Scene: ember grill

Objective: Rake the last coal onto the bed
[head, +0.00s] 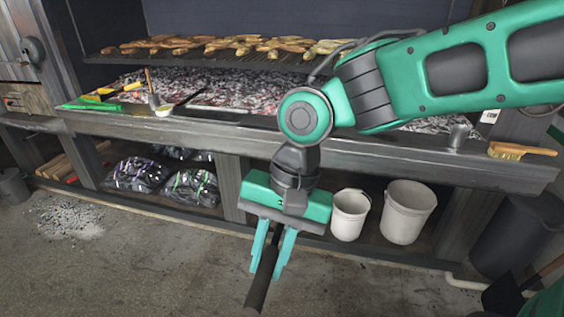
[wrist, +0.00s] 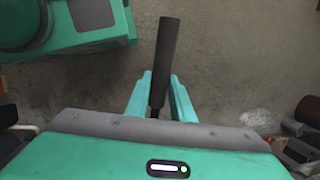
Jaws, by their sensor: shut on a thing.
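My gripper (head: 269,264) hangs in front of the grill's counter, above the floor, with its fingers pointing down. It is shut on a dark bar-like handle (head: 260,285), which sticks out below the fingers. In the wrist view the handle (wrist: 165,52) stands between the two teal fingers (wrist: 157,88). No rake head shows, so I cannot tell what tool it is. The coal bed (head: 245,92) of grey, white and glowing red pieces lies behind the counter, partly hidden by my arm. I cannot pick out a single last coal.
Skewered food (head: 240,44) lies on the rack above the bed. A green tool (head: 88,104), a brush (head: 520,151) and metal cups sit along the counter (head: 370,150). Below are bags (head: 140,173) and two white buckets (head: 407,211). Grey debris (head: 70,217) lies on the floor at left.

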